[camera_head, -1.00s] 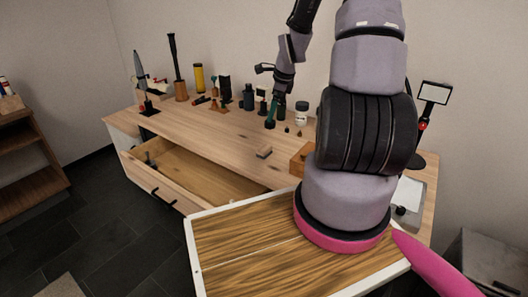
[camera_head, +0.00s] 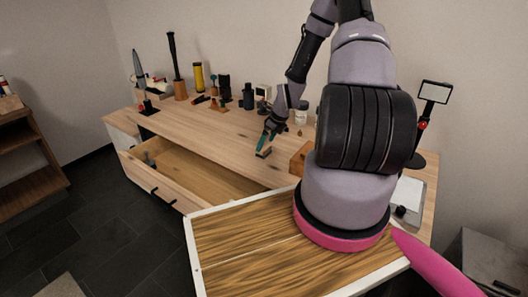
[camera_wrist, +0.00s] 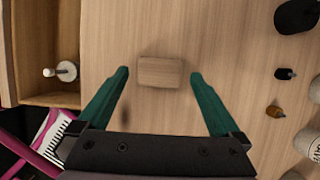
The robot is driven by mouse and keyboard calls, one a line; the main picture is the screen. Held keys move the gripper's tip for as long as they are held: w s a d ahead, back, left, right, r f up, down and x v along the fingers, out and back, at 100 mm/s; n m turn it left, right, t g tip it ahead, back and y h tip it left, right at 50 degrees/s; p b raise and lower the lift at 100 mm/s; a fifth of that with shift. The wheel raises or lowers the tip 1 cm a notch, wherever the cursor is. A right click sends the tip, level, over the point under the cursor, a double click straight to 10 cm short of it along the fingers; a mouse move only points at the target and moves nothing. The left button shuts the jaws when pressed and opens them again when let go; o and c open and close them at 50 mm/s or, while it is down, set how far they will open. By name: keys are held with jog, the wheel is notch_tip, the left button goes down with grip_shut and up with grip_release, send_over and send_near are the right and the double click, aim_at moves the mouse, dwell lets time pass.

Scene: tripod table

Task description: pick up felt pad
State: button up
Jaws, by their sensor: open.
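A small rectangular block with a light wood-coloured top, which looks like the felt pad (camera_head: 264,153), lies on the wooden tabletop near its front edge. In the wrist view the felt pad (camera_wrist: 160,72) sits between the tips of my two teal fingers. My gripper (camera_head: 266,143) points down at it, with its fingers apart. In the wrist view my gripper (camera_wrist: 160,76) is open, with a gap on each side of the block. I cannot tell how far the fingertips are above the tabletop.
An open drawer (camera_head: 205,172) lies in front of the table; in the wrist view a white-knobbed item (camera_wrist: 63,71) lies in it. A wooden box (camera_head: 300,160) stands right of the pad. Bottles and tools line the back. The tabletop (camera_head: 200,133) to the left is clear.

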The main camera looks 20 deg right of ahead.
aim_at(264, 146)
jog(key=x, duration=0.3)
jog(key=shift+f, duration=0.35)
jog(key=c, duration=1.4)
jog(key=shift+o, duration=0.2)
jog(key=shift+r, duration=0.15)
notch_tip(264, 146, up, 10)
jog(key=shift+f, duration=0.1)
